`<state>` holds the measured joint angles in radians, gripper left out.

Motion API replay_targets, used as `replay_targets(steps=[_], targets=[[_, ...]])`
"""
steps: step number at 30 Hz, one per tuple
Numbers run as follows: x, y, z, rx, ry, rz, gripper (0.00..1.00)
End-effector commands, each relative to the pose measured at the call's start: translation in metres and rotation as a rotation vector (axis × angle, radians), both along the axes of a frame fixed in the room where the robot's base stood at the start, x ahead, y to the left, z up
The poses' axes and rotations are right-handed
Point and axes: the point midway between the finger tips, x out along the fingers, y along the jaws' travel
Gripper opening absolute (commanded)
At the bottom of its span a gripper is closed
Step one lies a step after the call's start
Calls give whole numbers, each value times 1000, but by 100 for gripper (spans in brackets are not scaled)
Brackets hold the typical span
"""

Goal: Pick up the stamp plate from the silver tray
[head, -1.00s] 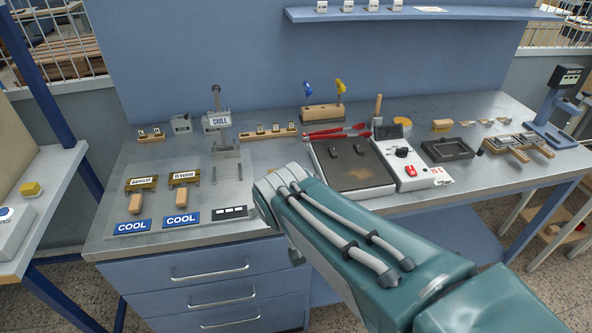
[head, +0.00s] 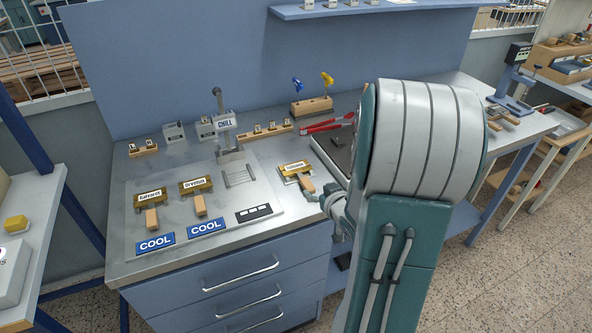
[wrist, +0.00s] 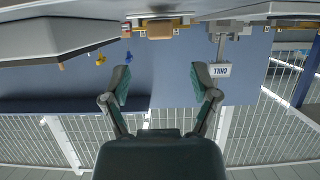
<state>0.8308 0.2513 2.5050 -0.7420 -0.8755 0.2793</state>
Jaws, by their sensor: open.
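Three brass stamp plates with wooden handles show in the head view. Two, the left one (head: 151,198) and the right one (head: 196,185), lie on the large silver tray (head: 262,190). A third stamp plate (head: 293,167) lies right of it on a small silvery base, its handle (head: 306,185) towards the front edge. My gripper (head: 333,203) is just right of that handle, partly hidden by my arm. In the upside-down wrist view my gripper (wrist: 162,82) is open and empty, with a tan block (wrist: 160,31) beyond its fingers, seemingly a wooden handle.
Two blue COOL labels (head: 206,226) lie along the tray's front. A CHILL sign (head: 225,122) stands at the tray's back. A wooden stand with blue and yellow tools (head: 312,107) is at the back. Red tongs (head: 325,126) lie beside my arm, which hides the heated plate's right side.

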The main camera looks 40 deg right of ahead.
Motion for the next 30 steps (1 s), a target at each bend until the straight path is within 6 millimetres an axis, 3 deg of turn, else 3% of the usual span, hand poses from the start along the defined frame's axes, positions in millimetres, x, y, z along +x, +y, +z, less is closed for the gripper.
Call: replay_targets(steps=[3,11,18,27,28,30], targets=[[18,-3,-8,2,3,3,77],[38,-9,-17,0,3,1,77],[70,-17,-31,0,3,0,77],[76,-19,-32,-1,2,-1,77],[76,-19,-32,-1,2,-1,73],[76,-19,-32,-1,2,-1,42]])
